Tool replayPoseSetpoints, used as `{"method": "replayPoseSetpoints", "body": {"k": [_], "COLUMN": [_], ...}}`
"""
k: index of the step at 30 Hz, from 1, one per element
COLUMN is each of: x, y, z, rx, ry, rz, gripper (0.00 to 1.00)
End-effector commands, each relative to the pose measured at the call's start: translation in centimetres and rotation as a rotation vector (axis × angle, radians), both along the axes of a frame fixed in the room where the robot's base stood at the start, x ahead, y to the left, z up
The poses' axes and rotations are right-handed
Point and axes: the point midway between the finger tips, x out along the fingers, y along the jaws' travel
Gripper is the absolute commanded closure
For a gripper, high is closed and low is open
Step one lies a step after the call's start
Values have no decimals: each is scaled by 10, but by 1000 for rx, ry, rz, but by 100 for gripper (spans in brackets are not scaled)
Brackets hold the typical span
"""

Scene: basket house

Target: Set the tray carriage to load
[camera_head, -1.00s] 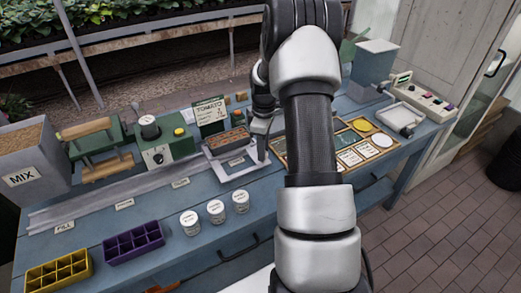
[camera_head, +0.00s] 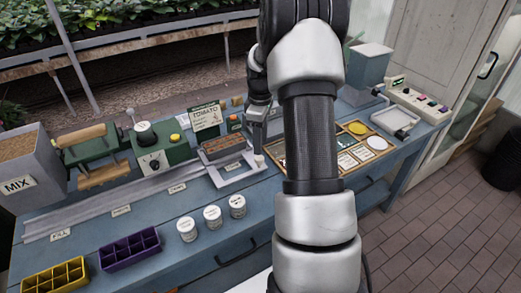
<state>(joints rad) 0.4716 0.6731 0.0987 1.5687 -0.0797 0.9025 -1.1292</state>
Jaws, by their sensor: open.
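The tray carriage (camera_head: 240,177) is a light grey plate at the right end of the pale rail (camera_head: 98,207). A brown soil-filled tray (camera_head: 222,147) sits on it. A small pale post (camera_head: 259,161) stands at the carriage's right side. My gripper (camera_head: 256,143) is open and empty, pointing down just above and behind this post, apart from it as far as I can tell. My arm hides part of the bench to the right. Small labels stand along the rail; the leftmost reads FILL (camera_head: 60,235), and the others are too small to read surely.
A MIX bin (camera_head: 20,165), a green roller machine (camera_head: 88,143) and a green dial machine (camera_head: 155,150) stand behind the rail. White cups (camera_head: 213,218), a purple cell tray (camera_head: 130,248) and a yellow one (camera_head: 55,280) line the front. A seed board (camera_head: 350,155) lies right.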

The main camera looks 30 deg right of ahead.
Motion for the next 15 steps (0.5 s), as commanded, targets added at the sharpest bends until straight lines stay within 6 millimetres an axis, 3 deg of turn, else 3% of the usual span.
{"method": "replayPoseSetpoints", "body": {"k": [1,6,15], "x": [1,1,0], "y": [-1,-1,-1], "z": [16,58,106], "rx": [-1,-2,-1], "ry": [-4,-5,-1], "rz": [0,0,1], "gripper": [55,55,55]}}
